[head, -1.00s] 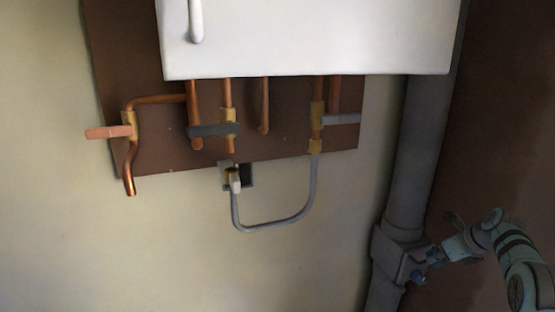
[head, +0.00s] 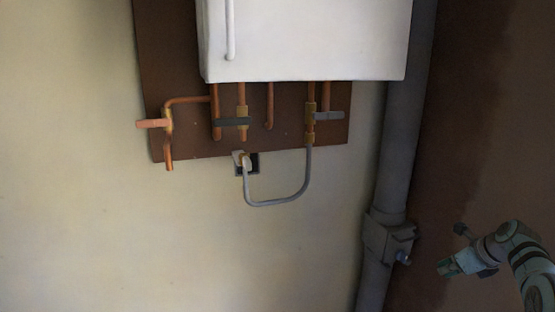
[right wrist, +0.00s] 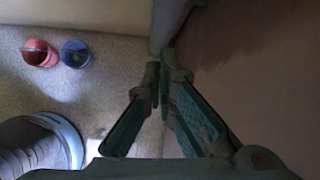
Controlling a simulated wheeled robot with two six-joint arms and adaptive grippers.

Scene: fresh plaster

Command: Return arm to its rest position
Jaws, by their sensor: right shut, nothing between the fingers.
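My right arm comes in at the lower right of the head view. Its gripper (head: 446,268) is shut and empty, held in the air to the right of the grey pipe's bracket, with a gap between them in the picture. In the right wrist view the two green fingers (right wrist: 160,75) meet at their tips with nothing between them. My left arm and gripper do not show in either view.
A thick grey pipe (head: 397,150) with a bracket (head: 388,238) runs down the wall's corner. A white box (head: 305,40) hangs above copper pipes on a brown board (head: 190,145). A red bucket (right wrist: 38,53) and a blue bucket (right wrist: 76,54) stand on the floor.

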